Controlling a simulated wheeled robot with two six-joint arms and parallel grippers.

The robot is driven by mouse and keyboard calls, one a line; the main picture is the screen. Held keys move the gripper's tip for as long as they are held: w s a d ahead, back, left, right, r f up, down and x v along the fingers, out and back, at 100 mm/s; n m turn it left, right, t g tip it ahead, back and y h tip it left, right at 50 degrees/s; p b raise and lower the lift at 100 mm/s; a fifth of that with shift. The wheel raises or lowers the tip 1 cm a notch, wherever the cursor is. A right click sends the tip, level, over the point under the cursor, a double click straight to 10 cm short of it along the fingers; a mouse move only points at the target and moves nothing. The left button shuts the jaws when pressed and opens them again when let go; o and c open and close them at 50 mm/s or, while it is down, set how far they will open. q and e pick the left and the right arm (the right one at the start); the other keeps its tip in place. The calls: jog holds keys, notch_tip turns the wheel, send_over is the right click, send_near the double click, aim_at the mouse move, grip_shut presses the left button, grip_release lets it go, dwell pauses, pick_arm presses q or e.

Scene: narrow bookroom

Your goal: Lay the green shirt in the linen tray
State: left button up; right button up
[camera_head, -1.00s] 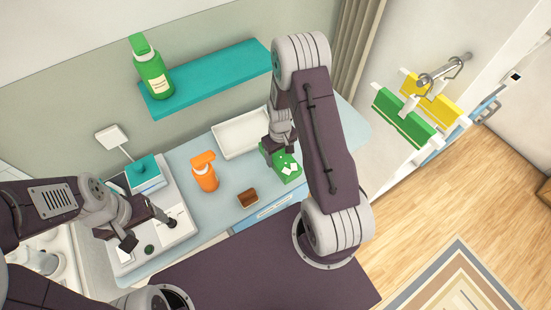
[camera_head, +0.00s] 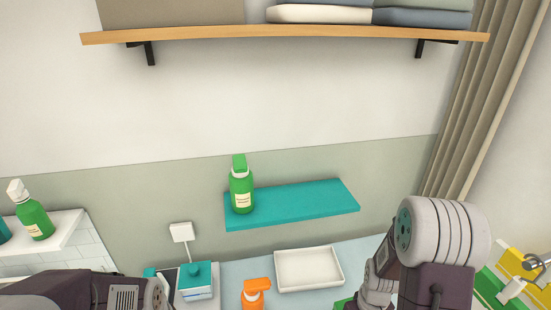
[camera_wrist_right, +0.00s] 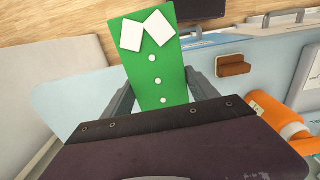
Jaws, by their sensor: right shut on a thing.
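The green shirt (camera_wrist_right: 160,72), a flat folded piece with a white collar and white buttons, is between the two fingers of my right gripper (camera_wrist_right: 160,88) in the right wrist view. The gripper is shut on it. In the head view only a green sliver of the shirt (camera_head: 343,303) shows at the bottom edge, left of my right arm. A white, empty, shallow tray (camera_head: 309,268), which looks like the linen tray, lies on the pale blue counter just up and left of that sliver. My left arm enters at lower left, but its gripper is out of view.
An orange bottle (camera_head: 254,295) stands left of the tray. A teal shelf (camera_head: 300,203) with a green bottle (camera_head: 242,190) is above the counter. A teal-topped box (camera_head: 196,280) stands farther left. A brown block (camera_wrist_right: 235,65) shows in the wrist view. Green and yellow items hang at right.

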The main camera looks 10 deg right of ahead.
jog(key=w+a+f+m+b, duration=0.1)
jog(key=w+a+f+b, duration=0.1)
jog(key=w+a+b, duration=0.4)
jog(key=w+a, duration=0.1)
jog(key=a, duration=0.1)
jog(key=shift+a+f, duration=0.25)
jog(key=shift+a, duration=0.05)
